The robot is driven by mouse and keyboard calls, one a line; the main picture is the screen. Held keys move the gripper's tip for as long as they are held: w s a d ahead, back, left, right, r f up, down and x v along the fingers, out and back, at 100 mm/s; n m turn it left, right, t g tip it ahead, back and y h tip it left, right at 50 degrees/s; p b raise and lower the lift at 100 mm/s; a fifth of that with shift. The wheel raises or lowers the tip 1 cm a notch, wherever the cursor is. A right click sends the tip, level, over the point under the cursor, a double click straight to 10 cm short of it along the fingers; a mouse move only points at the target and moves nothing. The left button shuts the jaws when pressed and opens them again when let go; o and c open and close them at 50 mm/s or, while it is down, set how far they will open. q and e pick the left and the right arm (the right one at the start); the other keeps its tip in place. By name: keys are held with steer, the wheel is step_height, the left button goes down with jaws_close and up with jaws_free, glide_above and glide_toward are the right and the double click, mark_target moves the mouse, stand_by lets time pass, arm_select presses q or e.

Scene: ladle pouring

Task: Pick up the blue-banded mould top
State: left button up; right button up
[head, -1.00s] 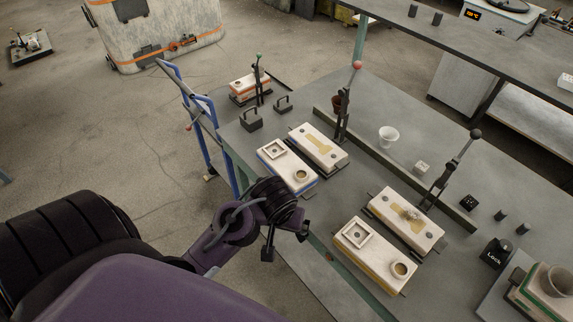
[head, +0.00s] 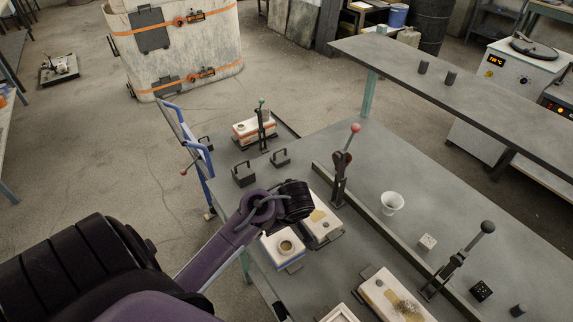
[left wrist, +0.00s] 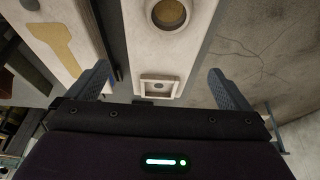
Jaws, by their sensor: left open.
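The blue-banded mould top (head: 284,248) is a pale block with a blue stripe low on its side, lying on the grey table, partly hidden by my left arm. In the left wrist view the mould top (left wrist: 166,50) shows its round cup and square frame, between and beyond my fingers. My left gripper (left wrist: 162,84) is open and empty above it, fingers spread on both sides; I see no contact. In the head view my left wrist hangs over the block and hides the fingertips. My right gripper is not in view.
Beside it lies a mould half (head: 322,226) with a yellow cavity. A red-knobbed lever clamp (head: 341,170) stands behind. An orange-banded mould (head: 254,130), dark weights (head: 243,175), a white cup (head: 392,203) and another mould (head: 392,296) share the table. A blue rail (head: 190,140) borders the left.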

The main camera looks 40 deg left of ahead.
arm_select(q)
steer(key=shift+w+a+f, duration=0.15)
steer(key=shift+a+f, duration=0.15)
steer(key=shift+f, duration=0.15)
steer(key=shift+s+a+f+p, duration=0.2)
steer(key=shift+a+f, duration=0.1)
steer(key=shift+f, duration=0.3)
steer(key=shift+s+a+f+p, duration=0.1)
steer(key=shift+a+f+p, duration=0.15)
steer(key=shift+f, duration=0.3)
steer(key=x, duration=0.3)
steer(key=shift+w+d, duration=0.1)
steer(key=shift+w, duration=0.1)
steer(key=shift+w+a+f, duration=0.1)
steer(key=shift+a+f, duration=0.1)
steer(key=shift+f, duration=0.25)
steer(key=c, duration=1.6)
steer(key=shift+r, duration=0.15)
steer(key=shift+c, duration=0.4)
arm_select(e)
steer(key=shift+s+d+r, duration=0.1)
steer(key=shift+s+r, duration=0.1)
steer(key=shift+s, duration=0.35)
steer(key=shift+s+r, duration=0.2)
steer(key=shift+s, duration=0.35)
